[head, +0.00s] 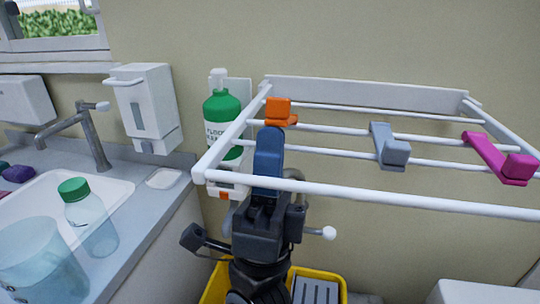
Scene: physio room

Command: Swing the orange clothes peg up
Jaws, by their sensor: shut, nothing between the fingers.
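The orange clothes peg (279,112) sits near the left end of the white wall rack (350,189), around its back rails. Its block end stands up at the left, and its lower part is partly hidden behind my gripper. My gripper (269,132) points upward with its blue fingers shut and empty. The fingertips are just under the orange peg in the picture; I cannot tell whether they touch it.
A grey peg (389,147) and a magenta peg (499,159) sit further right on the rack. A green bottle (222,120) in a wall holder is close left of my gripper. A counter with sink (118,192) is left; a yellow crate (213,285) is below.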

